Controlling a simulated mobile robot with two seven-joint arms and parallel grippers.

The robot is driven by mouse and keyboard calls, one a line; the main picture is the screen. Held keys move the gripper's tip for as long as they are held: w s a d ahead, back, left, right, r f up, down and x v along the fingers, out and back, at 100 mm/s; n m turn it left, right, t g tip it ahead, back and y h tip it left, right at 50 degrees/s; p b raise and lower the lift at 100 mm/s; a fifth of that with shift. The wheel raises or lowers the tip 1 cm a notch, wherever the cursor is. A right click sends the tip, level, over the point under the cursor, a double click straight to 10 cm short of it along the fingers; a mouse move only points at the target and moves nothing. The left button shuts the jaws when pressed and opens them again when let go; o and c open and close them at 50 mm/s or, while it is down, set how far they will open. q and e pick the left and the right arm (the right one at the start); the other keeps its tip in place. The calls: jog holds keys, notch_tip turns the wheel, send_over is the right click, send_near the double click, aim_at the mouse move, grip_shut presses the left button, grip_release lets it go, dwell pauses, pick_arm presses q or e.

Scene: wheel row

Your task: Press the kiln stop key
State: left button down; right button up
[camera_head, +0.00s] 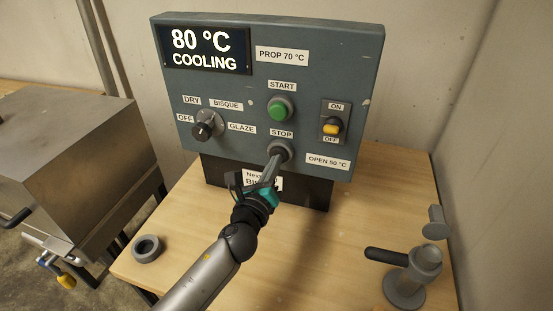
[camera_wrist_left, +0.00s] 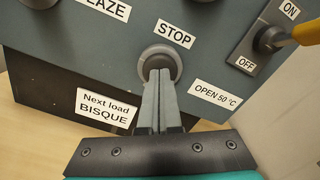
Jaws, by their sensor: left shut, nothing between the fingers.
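The grey-blue kiln control panel (camera_head: 230,90) stands on a wooden table. The stop key (camera_head: 280,151) is a round grey button below the STOP label, low on the panel; it also shows in the left wrist view (camera_wrist_left: 160,58). My left gripper (camera_head: 274,160) is shut and empty. Its fingertips (camera_wrist_left: 158,74) are at the face of the stop key and cover its lower part. I cannot tell whether they touch it or whether the key is pushed in. The display (camera_head: 203,50) reads 80 °C COOLING. My right gripper is not in view.
The green start button (camera_head: 280,108) is just above the stop key. A yellow-tipped on/off switch (camera_head: 332,126) is to the right, a rotary knob (camera_head: 206,127) to the left. A grey ring (camera_head: 148,248) and a grey handled object (camera_head: 408,278) sit on the table.

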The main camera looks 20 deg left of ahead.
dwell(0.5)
pick_arm(q)
jog(key=shift+s, duration=1.1)
jog(key=s, duration=0.5)
jog(key=shift+a, duration=0.15)
